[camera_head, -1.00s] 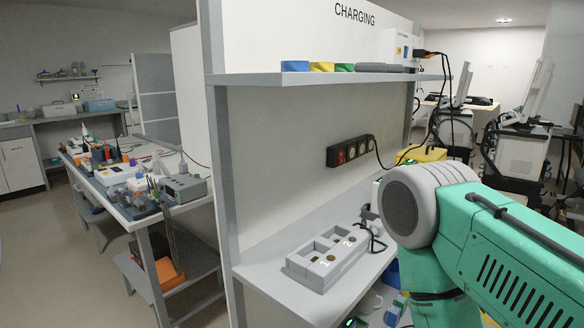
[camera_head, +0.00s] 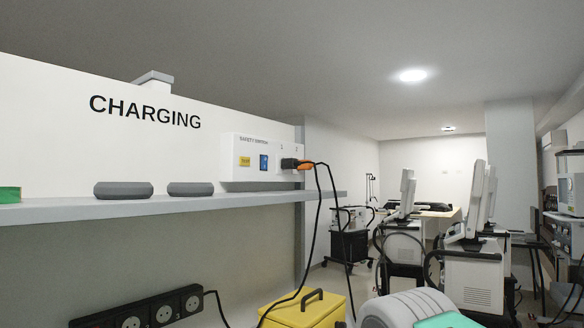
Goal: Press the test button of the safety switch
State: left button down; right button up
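The safety switch (camera_head: 233,158) is a white box fixed at the right end of the charging shelf, against the white panel. Its front carries a yellow test button (camera_head: 245,161) on the left and a blue switch (camera_head: 264,162) beside it. A black plug with an orange part (camera_head: 298,164) sits in its right side, and black cables hang from it. Part of my arm, grey and green, shows at the bottom right, well below the switch and apart from it. Neither gripper is in the picture.
The shelf (camera_head: 130,207) holds two dark grey rounded blocks (camera_head: 124,189) and a green piece (camera_head: 10,194). A black socket strip (camera_head: 140,310) is below it. A yellow case (camera_head: 312,310) stands low in the middle. Ventilator carts (camera_head: 470,270) stand at the right.

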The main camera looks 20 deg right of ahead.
aim_at(243, 161)
jog(key=i+l, duration=0.1)
jog(key=l, duration=0.3)
jog(key=i+l, duration=0.1)
jog(key=l, duration=0.35)
jog(key=i+l, duration=0.15)
jog(key=l, duration=0.25)
jog(key=i+l, duration=0.1)
jog(key=l, duration=0.35)
